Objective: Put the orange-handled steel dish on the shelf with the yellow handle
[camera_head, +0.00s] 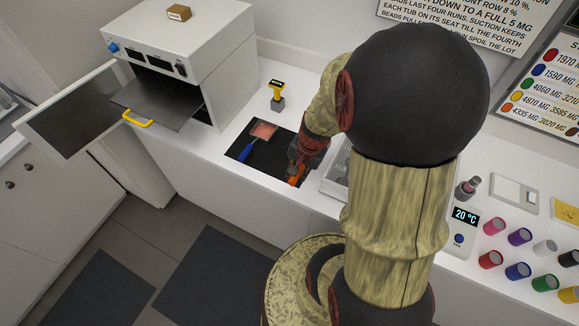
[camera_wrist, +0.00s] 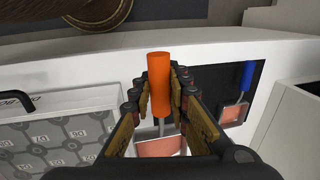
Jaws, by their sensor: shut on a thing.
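My gripper (camera_head: 302,158) is shut on the orange handle of the steel dish (camera_wrist: 161,82). In the wrist view the handle stands between the two fingers (camera_wrist: 160,100), with the pan and its pinkish contents (camera_wrist: 160,147) below. In the head view only the orange handle (camera_head: 296,177) shows, over the right part of the black mat (camera_head: 277,166); my arm hides the pan. I cannot tell whether the dish touches the mat. The steel shelf with the yellow handle (camera_head: 138,119) sticks out of the white oven (camera_head: 182,52) at the left, whose door (camera_head: 70,110) is open.
A blue-handled dish (camera_head: 263,132) with pinkish contents lies on the mat, left of my gripper. A small yellow-and-black device (camera_head: 277,93) stands behind the mat. A clear-lidded tray (camera_head: 335,173) is close on the right. Several coloured jars (camera_head: 518,271) stand farther right.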

